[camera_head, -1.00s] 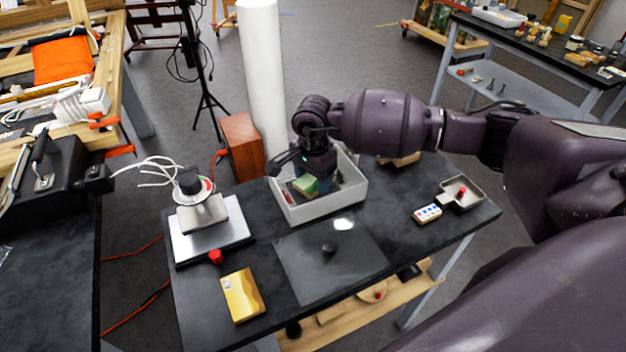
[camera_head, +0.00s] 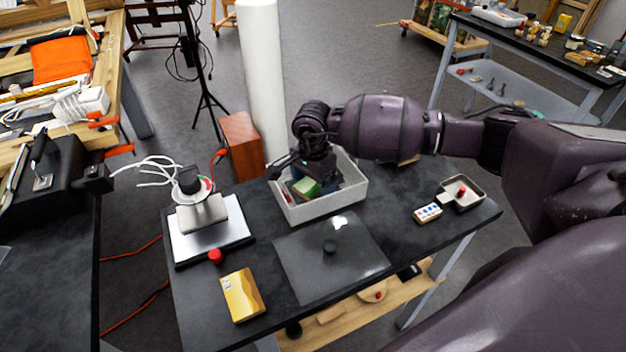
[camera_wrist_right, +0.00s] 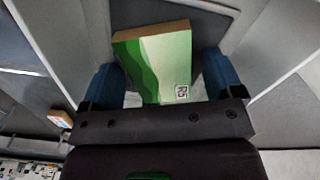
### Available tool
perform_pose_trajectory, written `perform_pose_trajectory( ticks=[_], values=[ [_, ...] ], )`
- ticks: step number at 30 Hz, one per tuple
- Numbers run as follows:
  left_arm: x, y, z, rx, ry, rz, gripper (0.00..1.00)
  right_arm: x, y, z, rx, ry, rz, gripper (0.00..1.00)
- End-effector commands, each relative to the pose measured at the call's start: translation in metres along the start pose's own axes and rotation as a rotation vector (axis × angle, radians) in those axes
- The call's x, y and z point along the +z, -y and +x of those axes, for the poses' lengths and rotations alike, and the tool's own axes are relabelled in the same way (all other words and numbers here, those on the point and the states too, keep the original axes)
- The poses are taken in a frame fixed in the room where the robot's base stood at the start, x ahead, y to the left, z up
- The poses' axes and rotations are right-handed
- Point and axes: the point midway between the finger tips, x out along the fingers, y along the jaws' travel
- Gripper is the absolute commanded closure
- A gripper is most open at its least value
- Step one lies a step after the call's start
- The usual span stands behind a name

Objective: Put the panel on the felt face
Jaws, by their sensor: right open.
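A green panel (camera_head: 307,187), light and dark green with tan edges and an R5 label, is in the grey bin (camera_head: 322,212). It shows larger in the right wrist view (camera_wrist_right: 160,62). My right gripper (camera_head: 318,184) reaches into the bin from above. Its blue fingers (camera_wrist_right: 165,82) are open, one on each side of the panel, with gaps visible. The gripper hides part of the bin's contents. A gold panel (camera_head: 242,295) lies at the table's front left. I cannot tell which surface is the felt face. My left gripper is not in view.
A dark sheet with a knob (camera_head: 300,268) lies in front of the bin. A silver platform (camera_head: 235,232) with a grey block (camera_head: 203,214) stands left, by a red button (camera_head: 215,256). A small tray (camera_head: 470,203) and a dotted card (camera_head: 428,212) are right.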

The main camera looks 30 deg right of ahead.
Motion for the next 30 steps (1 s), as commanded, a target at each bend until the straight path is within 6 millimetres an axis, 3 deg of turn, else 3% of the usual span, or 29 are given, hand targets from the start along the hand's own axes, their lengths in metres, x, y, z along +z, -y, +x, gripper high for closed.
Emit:
perform_pose_trajectory(
  ticks=[5, 19, 24, 30],
  values=[
    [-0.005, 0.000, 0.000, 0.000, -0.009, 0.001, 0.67, 0.000, 0.001, -0.018, -0.003, -0.002, -0.001, 0.14],
    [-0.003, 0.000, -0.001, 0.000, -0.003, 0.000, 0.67, 0.000, 0.000, -0.102, -0.002, -0.001, -0.001, 0.14],
    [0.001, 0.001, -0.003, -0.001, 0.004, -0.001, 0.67, 0.000, 0.000, -0.118, -0.001, -0.001, 0.000, 0.14],
    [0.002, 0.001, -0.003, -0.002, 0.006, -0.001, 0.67, 0.000, 0.000, -0.123, 0.000, 0.000, 0.000, 0.14]
  ],
)
